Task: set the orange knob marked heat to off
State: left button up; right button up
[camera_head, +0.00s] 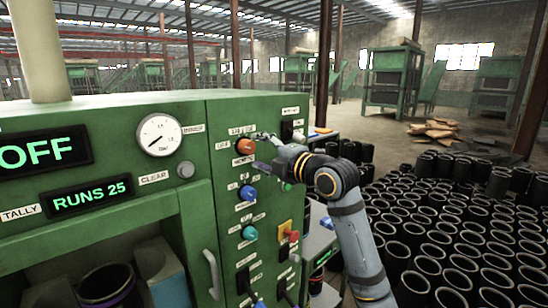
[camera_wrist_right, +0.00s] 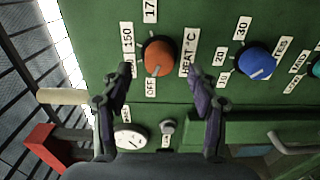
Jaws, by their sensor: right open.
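The orange knob (camera_head: 246,146) is on the green machine's control panel, upper part, with small white labels around it. In the right wrist view the orange knob (camera_wrist_right: 159,55) has labels reading 150, OFF and HEAT °C beside it. A small pale mark on its face lies on the side toward the OFF label; its exact setting is hard to read. My right gripper (camera_head: 259,152) is open in front of the panel. In the wrist view its fingertips (camera_wrist_right: 160,73) lie either side of the knob; I cannot tell if they touch it. My left gripper is out of view.
A blue knob (camera_wrist_right: 256,62) sits beside the orange one; it also shows below it in the head view (camera_head: 248,193). A teal knob (camera_head: 250,233) and a red switch (camera_head: 292,236) are lower. A gauge (camera_head: 158,135) and a door handle (camera_head: 212,274) are left.

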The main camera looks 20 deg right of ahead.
jog(key=v, duration=0.8)
jog(key=shift+s, duration=0.3)
jog(key=shift+d+r, duration=0.1)
jog(key=shift+d, duration=0.05)
